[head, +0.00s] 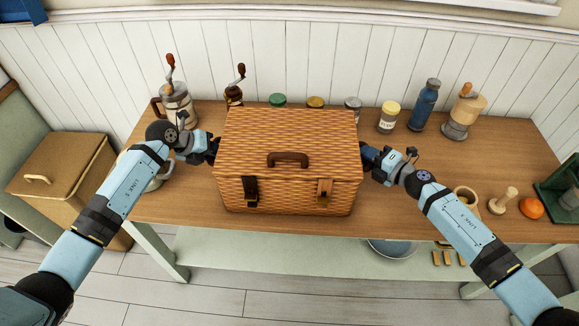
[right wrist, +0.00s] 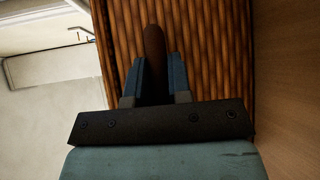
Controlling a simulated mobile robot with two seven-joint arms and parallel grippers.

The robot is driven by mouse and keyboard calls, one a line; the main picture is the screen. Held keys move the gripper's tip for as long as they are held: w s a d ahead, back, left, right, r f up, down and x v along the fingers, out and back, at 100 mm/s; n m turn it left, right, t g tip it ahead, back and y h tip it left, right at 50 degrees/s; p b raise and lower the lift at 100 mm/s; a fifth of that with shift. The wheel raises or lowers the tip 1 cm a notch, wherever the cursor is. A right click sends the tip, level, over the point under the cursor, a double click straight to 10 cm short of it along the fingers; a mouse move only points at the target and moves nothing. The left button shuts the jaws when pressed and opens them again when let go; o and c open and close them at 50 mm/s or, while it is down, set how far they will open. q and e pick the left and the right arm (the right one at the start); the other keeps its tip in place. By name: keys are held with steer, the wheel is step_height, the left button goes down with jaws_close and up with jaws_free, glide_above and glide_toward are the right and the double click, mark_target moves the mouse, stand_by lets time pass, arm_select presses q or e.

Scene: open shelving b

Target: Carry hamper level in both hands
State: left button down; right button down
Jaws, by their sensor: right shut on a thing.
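The hamper (head: 288,190) is a closed wicker box with a brown handle on its lid and two front straps. It sits level at the middle of the wooden table, and I cannot tell whether it touches the top. My left gripper (head: 213,148) is at its left side, with the fingertips hidden, so its jaw state is unclear. My right gripper (head: 364,153) is at its right side. In the right wrist view the right gripper (right wrist: 154,80) is shut on a brown side handle (right wrist: 154,45) of the hamper (right wrist: 205,50).
Jars, a blue bottle (head: 425,105) and grinders stand along the table's back. A pestle (head: 503,201), an orange (head: 531,208) and a green box (head: 562,190) are at the right. A tan bin (head: 65,165) stands left of the table. A lower shelf (head: 300,255) holds a bowl.

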arm_select(q)
steer(key=shift+w+r, duration=0.1)
steer(key=shift+r, duration=0.1)
arm_select(e)
steer(key=shift+r, duration=0.15)
